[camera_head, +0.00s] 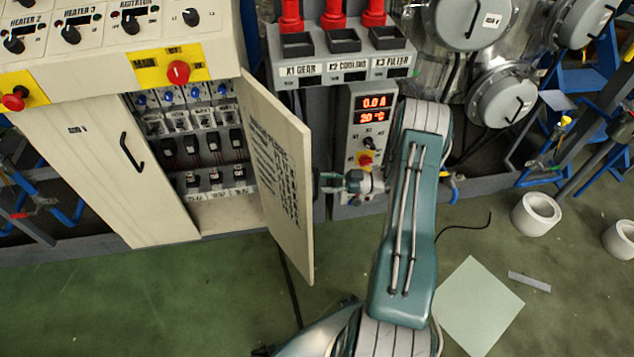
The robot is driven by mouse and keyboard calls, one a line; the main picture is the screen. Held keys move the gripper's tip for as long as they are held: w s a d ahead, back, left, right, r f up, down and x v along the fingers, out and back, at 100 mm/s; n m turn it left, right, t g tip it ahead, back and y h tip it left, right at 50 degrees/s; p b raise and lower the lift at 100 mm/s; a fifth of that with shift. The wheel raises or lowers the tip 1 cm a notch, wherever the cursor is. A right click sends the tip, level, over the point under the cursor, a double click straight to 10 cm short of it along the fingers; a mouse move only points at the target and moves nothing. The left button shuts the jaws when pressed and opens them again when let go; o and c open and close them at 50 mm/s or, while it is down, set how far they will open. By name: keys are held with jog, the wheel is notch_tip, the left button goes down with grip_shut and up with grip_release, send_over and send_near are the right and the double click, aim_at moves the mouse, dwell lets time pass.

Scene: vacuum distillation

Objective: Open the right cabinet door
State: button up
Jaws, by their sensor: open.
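The right cabinet door (278,176) stands swung outward from the cream cabinet. Its inner face, with dark printed text, is toward me. Its handle is hidden on the far side. The left cabinet door (110,170) is shut, with a black handle (131,151). My gripper (319,184) is open, to the right of the right door, on its outer-face side. Its fingertips are close to the door's free edge and partly hidden; I cannot tell whether they touch it.
Breakers and wiring (195,135) show inside the cabinet. A control box with a red display (375,110) stands behind my gripper. Steel vessels (500,95) and blue frames are at the right.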

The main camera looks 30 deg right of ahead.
jog(key=v, duration=0.8)
jog(key=shift+d, duration=0.3)
jog(key=shift+s, duration=0.2)
